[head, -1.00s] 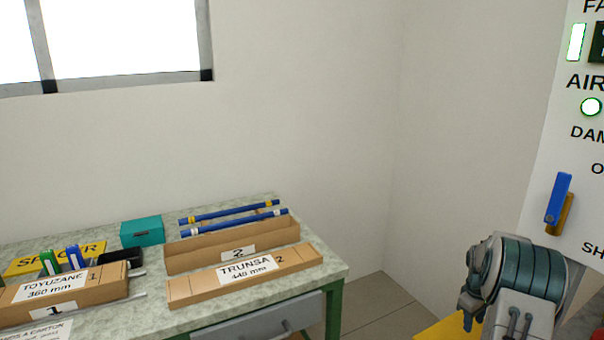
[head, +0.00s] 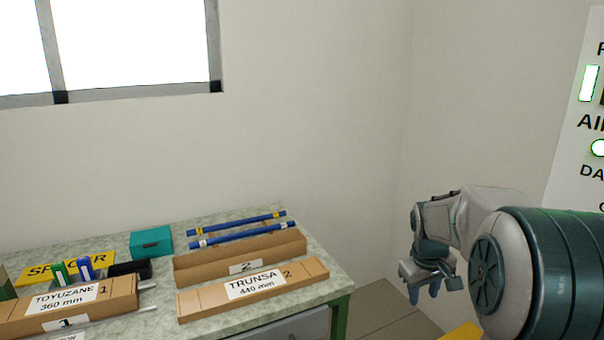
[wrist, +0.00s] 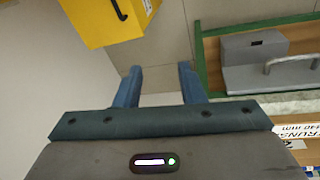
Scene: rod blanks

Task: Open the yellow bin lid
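The yellow bin (wrist: 105,22) stands on the floor at the top left of the wrist view, with a dark handle and a white label on it. In the head view only a yellow corner (head: 462,334) shows at the bottom edge, beside my arm; the rest is hidden or out of frame. My gripper (head: 424,290) hangs in the air right of the table, fingers down. In the wrist view my gripper (wrist: 160,78) has its two blue fingers apart with nothing between them. It does not touch the bin.
The green-framed table (head: 340,292) stands left of my gripper, with a grey drawer (wrist: 255,75). On it are an open cardboard box (head: 215,268), its TRUNSA lid (head: 200,303), blue rods (head: 240,222) and a teal box (head: 151,243). A wall panel (head: 575,160) is at right.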

